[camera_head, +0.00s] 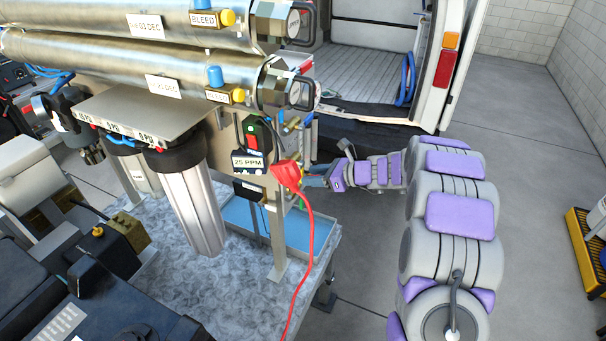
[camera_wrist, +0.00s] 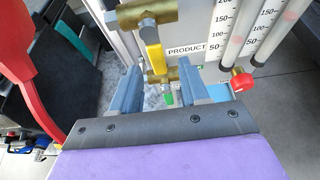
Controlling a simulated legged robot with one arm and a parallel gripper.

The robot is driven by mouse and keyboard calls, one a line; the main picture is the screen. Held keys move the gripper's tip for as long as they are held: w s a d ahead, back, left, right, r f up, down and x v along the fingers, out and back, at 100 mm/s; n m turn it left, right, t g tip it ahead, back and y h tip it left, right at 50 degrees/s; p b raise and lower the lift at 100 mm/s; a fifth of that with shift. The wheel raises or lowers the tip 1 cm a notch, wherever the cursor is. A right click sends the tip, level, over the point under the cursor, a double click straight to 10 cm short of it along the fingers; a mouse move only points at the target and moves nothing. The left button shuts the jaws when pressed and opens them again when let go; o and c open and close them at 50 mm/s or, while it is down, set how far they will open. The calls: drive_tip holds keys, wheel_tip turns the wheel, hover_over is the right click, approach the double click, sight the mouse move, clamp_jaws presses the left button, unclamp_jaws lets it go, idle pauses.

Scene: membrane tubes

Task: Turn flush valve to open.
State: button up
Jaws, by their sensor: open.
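In the wrist view, a valve with a yellow lever (camera_wrist: 153,52) hangs from a brass pipe (camera_wrist: 150,15) in front of a white panel. No label reading flush shows, so I cannot tell for sure which valve is the flush valve. My gripper (camera_wrist: 158,68) is open, its two grey-blue fingers pointing at the brass fittings, with the yellow lever showing between and beyond the tips. Contact cannot be told. A small green part (camera_wrist: 168,98) shows lower between the fingers. In the head view my gripper (camera_head: 314,181) is at the right side of the tube rig, its fingers partly hidden.
A red knob (camera_wrist: 242,82) and clear gauge tubes stand right of the PRODUCT label (camera_wrist: 186,50). Steel membrane tubes (camera_head: 190,77) lie above left. Open floor (camera_head: 530,200) is at right.

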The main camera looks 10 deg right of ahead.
drive_tip(key=x, duration=0.4)
drive_tip(key=shift+a, duration=0.35)
drive_tip(key=shift+d, duration=0.1)
drive_tip(key=shift+d, duration=0.2)
drive_tip(key=shift+c, duration=0.7)
drive_tip(key=shift+a, duration=0.1)
clamp_jaws()
